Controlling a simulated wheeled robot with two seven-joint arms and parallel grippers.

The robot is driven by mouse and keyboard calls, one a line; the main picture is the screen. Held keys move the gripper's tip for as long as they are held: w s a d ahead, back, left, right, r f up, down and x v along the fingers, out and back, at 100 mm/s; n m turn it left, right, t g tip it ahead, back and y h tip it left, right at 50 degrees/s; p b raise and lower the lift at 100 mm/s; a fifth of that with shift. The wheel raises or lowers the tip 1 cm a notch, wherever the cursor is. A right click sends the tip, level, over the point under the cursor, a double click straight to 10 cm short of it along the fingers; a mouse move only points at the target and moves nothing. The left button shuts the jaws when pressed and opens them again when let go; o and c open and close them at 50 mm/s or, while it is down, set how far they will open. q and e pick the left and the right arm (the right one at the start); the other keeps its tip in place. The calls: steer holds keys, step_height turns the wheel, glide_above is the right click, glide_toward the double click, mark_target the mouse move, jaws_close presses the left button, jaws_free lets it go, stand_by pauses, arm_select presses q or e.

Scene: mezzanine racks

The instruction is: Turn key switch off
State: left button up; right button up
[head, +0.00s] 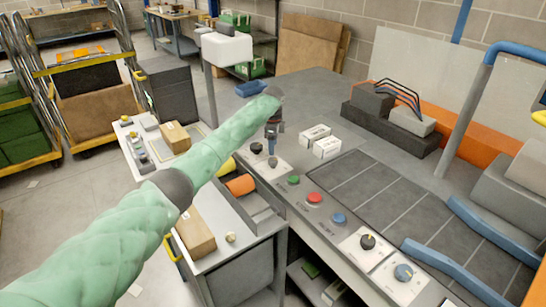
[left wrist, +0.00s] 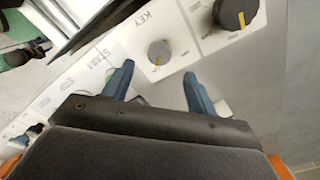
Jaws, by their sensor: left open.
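The key switch is a grey round knob (left wrist: 160,52) on a white plate marked KEY in the left wrist view. A short yellow mark on it points toward my gripper. My left gripper (left wrist: 158,78) is open, with its blue fingers apart. The knob lies just beyond the fingertips and between them in the picture; nothing is held. In the head view, my left gripper (head: 272,136) hangs pointing down over the far end of the control panel. Small dark knobs (head: 272,162) show there, but I cannot tell which is the key switch. My right gripper is not in view.
A larger black knob (left wrist: 235,13) sits beside the key plate, and a plate marked START (left wrist: 88,65) is on the other side. Green (head: 293,180), red (head: 314,198) and blue (head: 339,218) buttons line the panel edge. White boxes (head: 326,147) stand close behind.

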mark_target(273, 159)
arm_select(q)
steer(key=shift+f+p, duration=1.05)
steer(key=shift+f, duration=2.25)
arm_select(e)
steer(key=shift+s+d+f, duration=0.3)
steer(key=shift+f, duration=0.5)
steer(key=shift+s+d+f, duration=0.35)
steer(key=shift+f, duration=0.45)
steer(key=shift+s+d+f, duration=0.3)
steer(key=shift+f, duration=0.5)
arm_select(q)
steer(key=c, duration=1)
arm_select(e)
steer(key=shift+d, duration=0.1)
